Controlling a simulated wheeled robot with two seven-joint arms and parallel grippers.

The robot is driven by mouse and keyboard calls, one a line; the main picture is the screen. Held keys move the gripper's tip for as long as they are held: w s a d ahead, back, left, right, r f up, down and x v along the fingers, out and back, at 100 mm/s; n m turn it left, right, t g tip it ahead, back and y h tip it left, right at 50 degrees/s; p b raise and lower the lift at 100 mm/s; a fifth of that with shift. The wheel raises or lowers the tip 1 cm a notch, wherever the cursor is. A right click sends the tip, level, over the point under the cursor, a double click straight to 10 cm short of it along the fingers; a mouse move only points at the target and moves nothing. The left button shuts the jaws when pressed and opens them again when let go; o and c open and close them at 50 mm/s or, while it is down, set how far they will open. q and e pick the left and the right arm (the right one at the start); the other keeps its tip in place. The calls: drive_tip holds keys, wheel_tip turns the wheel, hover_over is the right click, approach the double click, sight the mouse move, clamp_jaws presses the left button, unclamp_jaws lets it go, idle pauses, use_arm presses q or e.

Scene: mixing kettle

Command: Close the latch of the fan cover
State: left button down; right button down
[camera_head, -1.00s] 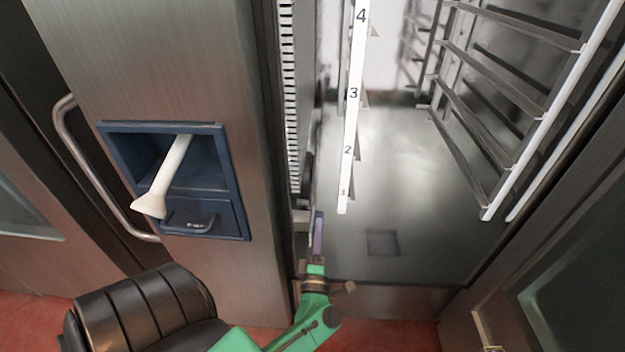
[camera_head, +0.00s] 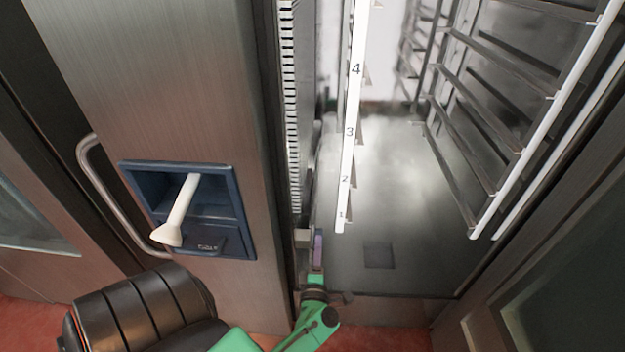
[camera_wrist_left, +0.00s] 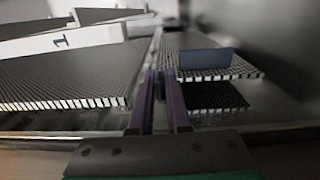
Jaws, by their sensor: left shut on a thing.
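The fan cover (camera_head: 289,110) is a tall slotted panel along the left side of the open chamber. It shows in the left wrist view as slotted panels (camera_wrist_left: 60,75). My left gripper (camera_head: 318,247) is at the cover's lower end, with purple fingers beside a small grey block (camera_head: 303,238). In the left wrist view my left gripper (camera_wrist_left: 160,100) is shut on a thin part between its fingers. I cannot tell whether this part is the latch or the cover's edge; the latch is not clearly seen. My right gripper is not in view.
A white numbered rack post (camera_head: 348,140) stands just right of the cover. More tray rails (camera_head: 490,110) line the chamber's right side. A blue recessed panel with a white-handled sprayer (camera_head: 183,208) is on the steel front at left.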

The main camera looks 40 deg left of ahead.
use_arm(q)
drive_tip(key=shift+r+p, duration=0.3)
drive_tip(key=shift+r, duration=0.15)
drive_tip(key=c, duration=0.8)
unclamp_jaws()
drive_tip(key=shift+f+b, duration=0.3)
drive_tip(key=shift+f, duration=0.1)
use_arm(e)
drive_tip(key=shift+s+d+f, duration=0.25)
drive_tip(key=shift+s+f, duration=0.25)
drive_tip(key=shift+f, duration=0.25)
use_arm(q)
drive_tip(key=p+v, duration=0.1)
drive_tip(key=v, duration=0.6)
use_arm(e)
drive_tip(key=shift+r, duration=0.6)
